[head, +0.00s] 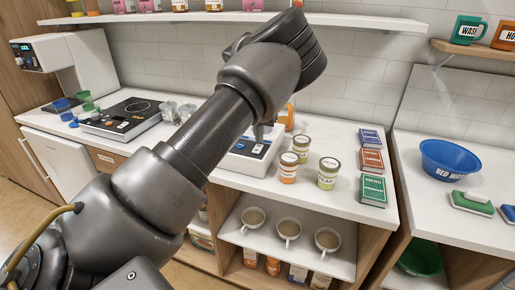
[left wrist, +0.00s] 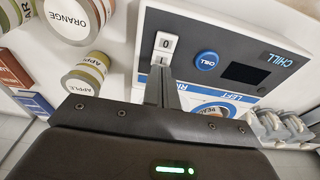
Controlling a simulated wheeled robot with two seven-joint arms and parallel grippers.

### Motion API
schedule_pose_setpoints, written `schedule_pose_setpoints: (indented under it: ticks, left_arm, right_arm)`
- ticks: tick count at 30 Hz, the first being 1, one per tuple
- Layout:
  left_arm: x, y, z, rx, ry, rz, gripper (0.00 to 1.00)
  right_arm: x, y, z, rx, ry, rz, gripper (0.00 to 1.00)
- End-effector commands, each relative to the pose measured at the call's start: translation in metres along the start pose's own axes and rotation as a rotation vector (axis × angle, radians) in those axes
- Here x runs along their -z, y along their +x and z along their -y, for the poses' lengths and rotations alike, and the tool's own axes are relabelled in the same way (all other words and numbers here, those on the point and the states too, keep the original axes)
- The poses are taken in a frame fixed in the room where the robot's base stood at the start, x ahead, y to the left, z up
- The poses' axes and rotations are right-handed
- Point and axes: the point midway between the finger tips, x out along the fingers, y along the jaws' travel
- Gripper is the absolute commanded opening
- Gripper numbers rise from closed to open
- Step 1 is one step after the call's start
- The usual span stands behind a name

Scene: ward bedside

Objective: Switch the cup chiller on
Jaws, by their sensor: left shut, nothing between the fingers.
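The cup chiller (head: 240,164) is a white box on the counter, partly hidden behind my left arm. In the left wrist view its panel (left wrist: 285,60) reads CHILL. It carries a white switch (left wrist: 166,42) marked 0, a round blue button (left wrist: 207,60) and a dark, blank display (left wrist: 245,73). My left gripper (left wrist: 160,78) is shut and empty, its fingertips close to the lower end of the switch. I cannot tell whether they touch it. In the head view the left gripper (head: 258,133) shows small over the chiller. My right gripper is not in view.
Labelled jars (head: 328,173) stand right of the chiller, with menu boxes (head: 373,190) beyond. A black hot plate (head: 125,118) and grey cups (head: 178,111) stand left. Tan-filled cups (head: 288,230) sit on the shelf below. A blue bowl (head: 450,158) stands far right.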

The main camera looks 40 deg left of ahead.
Motion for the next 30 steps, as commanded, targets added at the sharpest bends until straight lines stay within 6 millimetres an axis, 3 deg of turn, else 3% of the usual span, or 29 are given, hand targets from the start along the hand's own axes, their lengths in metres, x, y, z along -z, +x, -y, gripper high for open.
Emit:
schedule_pose_setpoints:
  ticks: [30]
  left_arm:
    - [-0.002,0.016,0.0,0.0,0.0,0.0,0.0]
  right_arm:
    - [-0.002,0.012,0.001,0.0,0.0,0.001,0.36]
